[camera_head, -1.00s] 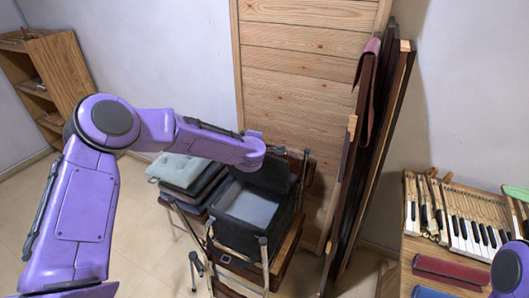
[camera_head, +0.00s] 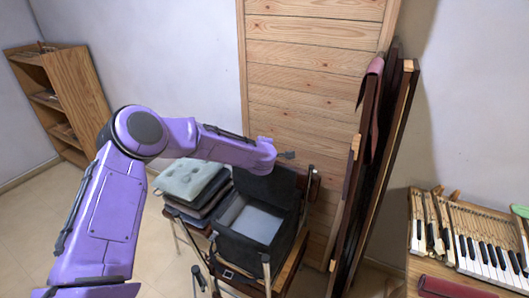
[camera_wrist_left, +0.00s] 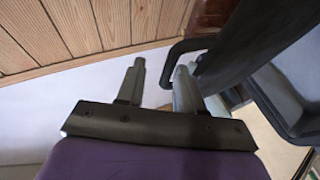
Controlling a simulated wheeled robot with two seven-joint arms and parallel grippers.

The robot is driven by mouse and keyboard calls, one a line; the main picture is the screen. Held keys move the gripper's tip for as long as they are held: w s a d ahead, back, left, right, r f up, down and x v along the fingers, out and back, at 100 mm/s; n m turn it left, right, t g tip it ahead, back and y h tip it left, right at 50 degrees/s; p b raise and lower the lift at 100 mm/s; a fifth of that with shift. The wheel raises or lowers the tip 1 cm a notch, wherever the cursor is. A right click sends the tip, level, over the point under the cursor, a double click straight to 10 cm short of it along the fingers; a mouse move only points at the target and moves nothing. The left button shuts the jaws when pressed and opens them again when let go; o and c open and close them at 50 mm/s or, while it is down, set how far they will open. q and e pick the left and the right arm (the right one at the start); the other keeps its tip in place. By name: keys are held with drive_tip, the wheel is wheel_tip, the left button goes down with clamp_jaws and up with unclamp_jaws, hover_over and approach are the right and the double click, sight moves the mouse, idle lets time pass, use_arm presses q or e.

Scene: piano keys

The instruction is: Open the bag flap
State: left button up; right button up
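The dark grey bag (camera_head: 240,250) sits on a chair near the middle of the head view. Its flap (camera_head: 272,188) stands raised at the back, and the pale grey interior (camera_head: 255,222) shows. My left gripper (camera_head: 287,155) is at the flap's upper edge, partly hidden by my arm. My right gripper is not in view.
Folded cushions (camera_head: 190,180) are stacked left of the bag. A wooden panel (camera_head: 305,95) stands behind, with tall dark boards (camera_head: 385,170) leaning at right. Piano keys (camera_head: 490,250) lie on a bench at right. A wooden shelf (camera_head: 85,85) stands far left.

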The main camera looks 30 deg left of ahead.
use_arm(q)
drive_tip(key=shift+s+d, duration=0.1)
drive_tip(key=shift+s, duration=0.15)
drive_tip(key=shift+s+d, duration=0.1)
drive_tip(key=b+v, duration=0.3)
drive_tip(key=v, duration=0.7)
drive_tip(key=shift+s+r, duration=0.15)
